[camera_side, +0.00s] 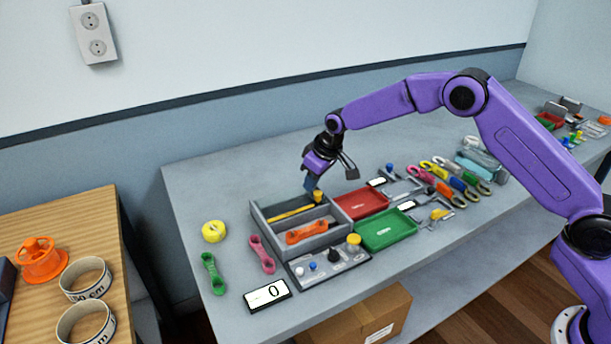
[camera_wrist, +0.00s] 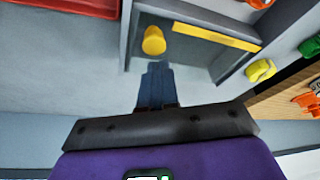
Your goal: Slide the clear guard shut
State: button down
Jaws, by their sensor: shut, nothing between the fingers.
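A grey two-compartment box (camera_side: 262,228) stands on the bench; a corner of it also shows in the wrist view (camera_wrist: 137,25). A yellow strip (camera_side: 297,213) lies along its back compartment, also in the wrist view (camera_wrist: 217,37). A yellow knob (camera_side: 318,197) stands at the right end of that compartment, also in the wrist view (camera_wrist: 153,41). The clear guard's see-through pane cannot be made out; the strip and knob may belong to it. My gripper (camera_side: 312,186) is shut and empty, its tips (camera_wrist: 157,68) close beside the knob; I cannot tell whether they touch.
An orange tool (camera_side: 306,232) lies in the front compartment. Red (camera_side: 361,204) and green (camera_side: 386,230) trays stand to the right. A knobbed panel (camera_side: 330,262) and a display (camera_side: 267,295) are in front. Yellow tape (camera_side: 214,231) lies to the left.

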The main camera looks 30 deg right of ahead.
jog(key=shift+s, duration=0.25)
jog(key=s, duration=0.9)
jog(key=shift+s, duration=0.15)
jog(key=shift+s+d+f, duration=0.1)
jog(key=shift+s+f, duration=0.05)
jog(key=shift+s, duration=0.4)
